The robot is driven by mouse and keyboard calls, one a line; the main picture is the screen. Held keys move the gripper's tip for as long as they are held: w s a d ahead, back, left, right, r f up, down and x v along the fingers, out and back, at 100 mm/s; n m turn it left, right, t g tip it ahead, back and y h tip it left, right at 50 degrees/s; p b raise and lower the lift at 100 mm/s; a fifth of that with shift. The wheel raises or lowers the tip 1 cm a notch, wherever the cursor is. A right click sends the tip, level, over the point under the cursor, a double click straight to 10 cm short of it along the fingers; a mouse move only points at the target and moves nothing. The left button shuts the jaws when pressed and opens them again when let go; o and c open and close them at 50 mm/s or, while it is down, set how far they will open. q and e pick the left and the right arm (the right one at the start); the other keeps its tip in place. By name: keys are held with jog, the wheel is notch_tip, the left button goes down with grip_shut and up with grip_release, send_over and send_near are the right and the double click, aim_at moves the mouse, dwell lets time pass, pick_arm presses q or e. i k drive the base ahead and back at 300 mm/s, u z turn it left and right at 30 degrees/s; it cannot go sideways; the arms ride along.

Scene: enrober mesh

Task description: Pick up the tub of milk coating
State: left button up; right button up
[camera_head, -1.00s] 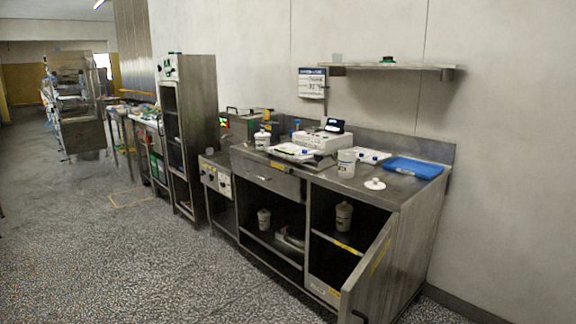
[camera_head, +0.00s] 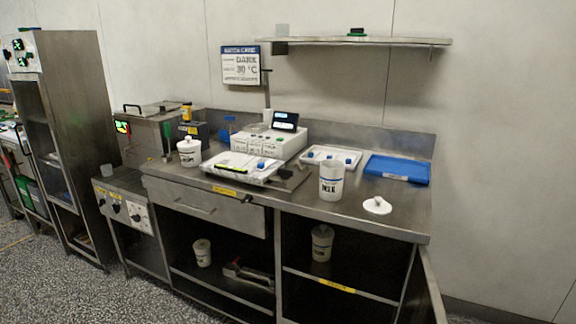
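A white tub (camera_head: 331,183) stands upright on the steel counter, right of centre, with dark lettering that looks like "MILK". It has no lid on. A round white lid (camera_head: 377,206) with a knob lies on the counter to its right. A lidded white tub (camera_head: 189,153) stands further left on the counter; its lettering is too small to read. Two more tubs stand below: a small one (camera_head: 202,253) on the lower shelf and one (camera_head: 322,243) in the open cupboard. Neither of my grippers is in view.
A white machine (camera_head: 270,143) stands behind a tray of items, left of the open tub. A blue tray (camera_head: 397,169) lies at the back right. An open cupboard door (camera_head: 433,290) juts out at the right front. A wall shelf (camera_head: 365,41) hangs above the counter.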

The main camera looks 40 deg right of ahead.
aim_at(331, 171)
jog(key=i, duration=2.65)
jog(key=z, duration=1.25)
